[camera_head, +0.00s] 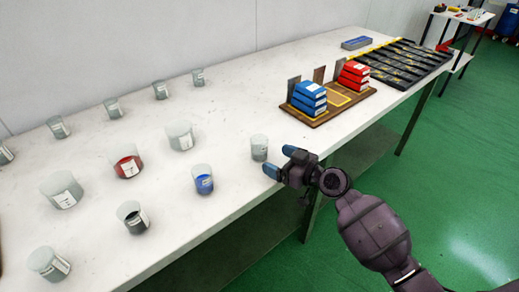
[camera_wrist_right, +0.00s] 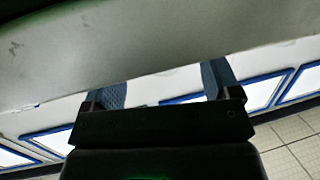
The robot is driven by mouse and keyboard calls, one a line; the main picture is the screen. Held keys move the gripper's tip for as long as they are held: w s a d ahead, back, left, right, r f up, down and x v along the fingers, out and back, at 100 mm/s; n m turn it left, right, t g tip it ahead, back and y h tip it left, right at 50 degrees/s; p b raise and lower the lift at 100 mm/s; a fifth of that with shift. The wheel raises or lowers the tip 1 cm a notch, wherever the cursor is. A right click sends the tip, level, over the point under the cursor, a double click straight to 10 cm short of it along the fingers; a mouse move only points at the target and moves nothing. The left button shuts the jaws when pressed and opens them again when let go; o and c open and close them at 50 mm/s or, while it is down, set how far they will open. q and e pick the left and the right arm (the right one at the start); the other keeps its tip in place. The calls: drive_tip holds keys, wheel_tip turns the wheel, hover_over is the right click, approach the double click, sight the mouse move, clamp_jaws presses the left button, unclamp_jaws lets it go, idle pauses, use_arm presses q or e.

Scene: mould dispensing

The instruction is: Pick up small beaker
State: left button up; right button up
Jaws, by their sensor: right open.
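Several glass beakers of different sizes stand upright on the white table. A small clear beaker (camera_head: 259,147) with a label stands near the front edge, just left of my right gripper (camera_head: 279,161). My right gripper is open, with its two blue fingertips apart and pointing toward that beaker; nothing shows between them. In the right wrist view the two fingers (camera_wrist_right: 162,83) are also apart, and no beaker is visible there. Other small beakers hold blue (camera_head: 203,180) and black (camera_head: 133,217) contents. My left gripper is not in view.
The table (camera_head: 225,112) is clear between beakers and rack.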

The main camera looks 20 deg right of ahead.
sight(266, 153)
drive_tip(key=shift+x, duration=2.75)
drive_tip(key=shift+r, duration=0.25)
drive_tip(key=shift+c, duration=0.3)
drive_tip(key=c, duration=1)
